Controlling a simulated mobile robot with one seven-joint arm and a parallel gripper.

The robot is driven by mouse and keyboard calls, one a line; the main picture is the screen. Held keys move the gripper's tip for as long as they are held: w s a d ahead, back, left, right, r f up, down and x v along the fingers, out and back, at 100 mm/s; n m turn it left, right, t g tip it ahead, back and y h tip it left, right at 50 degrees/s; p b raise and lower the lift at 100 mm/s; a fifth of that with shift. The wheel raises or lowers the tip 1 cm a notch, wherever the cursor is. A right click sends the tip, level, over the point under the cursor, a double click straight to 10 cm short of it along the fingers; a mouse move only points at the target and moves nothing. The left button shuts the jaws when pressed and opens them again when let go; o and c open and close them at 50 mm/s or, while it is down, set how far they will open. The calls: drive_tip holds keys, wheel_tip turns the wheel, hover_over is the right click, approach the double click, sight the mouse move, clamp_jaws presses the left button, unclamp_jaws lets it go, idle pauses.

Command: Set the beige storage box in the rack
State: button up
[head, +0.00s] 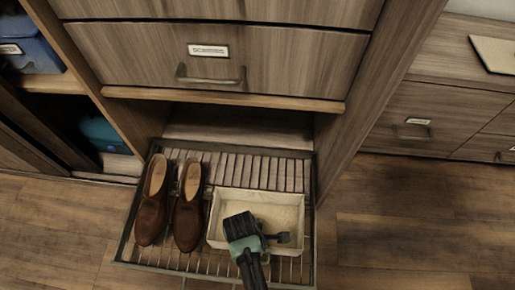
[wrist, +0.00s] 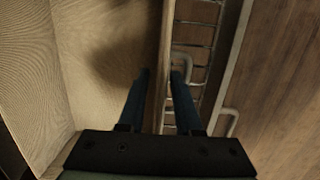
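The beige storage box (head: 284,212) is an open, shallow rectangular tray. It sits in the wire rack (head: 306,262), at the right of a pair of brown shoes, and looks level. My gripper (head: 241,226) is over the front left part of the box and hides some of its front wall. In the wrist view, the box (wrist: 100,35) fills the left side. My gripper's fingers (wrist: 163,75) are apart, one inside the box and one outside, with the box wall between them. A gap shows by the inner finger.
The brown shoes (head: 152,208) stand close to the box's left side. A drawer front (head: 215,60) and shelf edge (head: 220,99) overhang the back of the rack. A cabinet upright (head: 372,95) stands at the right. The wooden floor (head: 420,225) there is clear.

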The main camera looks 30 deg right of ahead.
drive_tip(key=r+p, duration=0.2)
drive_tip(key=r, duration=0.2)
drive_tip(key=a+r+p, duration=0.1)
drive_tip(key=r+p, duration=0.2)
drive_tip(key=r, duration=0.1)
drive_tip(key=w+r+p, duration=0.1)
drive_tip(key=r+p, duration=0.1)
drive_tip(key=r, duration=0.2)
drive_tip(key=shift+a+r+p, duration=0.1)
drive_tip(key=shift+a+p, duration=0.15)
drive_tip(key=shift+p, duration=0.15)
